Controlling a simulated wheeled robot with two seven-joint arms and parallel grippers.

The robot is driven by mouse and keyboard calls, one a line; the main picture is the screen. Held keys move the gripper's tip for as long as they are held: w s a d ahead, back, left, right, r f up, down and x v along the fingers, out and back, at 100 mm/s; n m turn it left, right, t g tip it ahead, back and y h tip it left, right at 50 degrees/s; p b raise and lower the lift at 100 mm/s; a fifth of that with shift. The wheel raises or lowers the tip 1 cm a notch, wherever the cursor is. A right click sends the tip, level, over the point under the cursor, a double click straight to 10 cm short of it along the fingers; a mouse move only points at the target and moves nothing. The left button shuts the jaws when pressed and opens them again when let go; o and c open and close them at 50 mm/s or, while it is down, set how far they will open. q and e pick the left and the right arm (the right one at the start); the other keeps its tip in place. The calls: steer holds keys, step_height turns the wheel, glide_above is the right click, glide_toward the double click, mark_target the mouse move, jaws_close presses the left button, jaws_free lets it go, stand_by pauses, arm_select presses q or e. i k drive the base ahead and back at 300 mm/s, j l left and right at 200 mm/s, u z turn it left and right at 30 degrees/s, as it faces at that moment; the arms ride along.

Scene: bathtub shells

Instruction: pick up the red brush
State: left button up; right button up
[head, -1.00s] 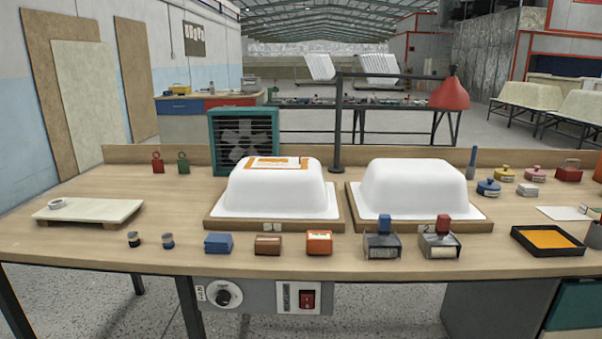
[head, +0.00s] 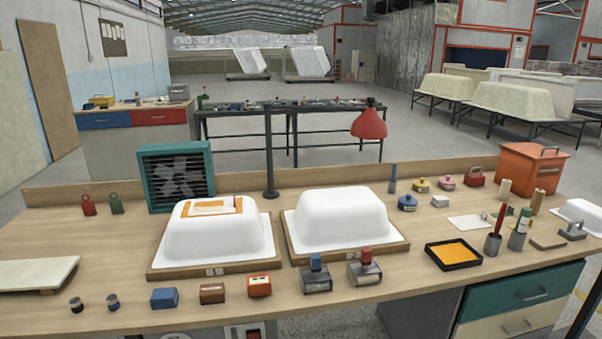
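A thin upright red item, which looks like the red brush (head: 500,218), stands at the right of the bench. Its lower end is hidden in a small dark grey cup (head: 493,244). A green-topped item (head: 524,218) stands in a similar cup (head: 516,240) just to its right. Neither of my grippers shows in the head view.
A black tray with an orange pad (head: 453,254) lies left of the cups. Two white tub shells (head: 217,238) (head: 341,221) on wooden boards fill the middle. An orange box (head: 531,170) stands behind the cups. Stampers and blocks line the front edge.

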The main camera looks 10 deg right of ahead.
mark_target(502, 212)
steer(key=z, duration=1.6)
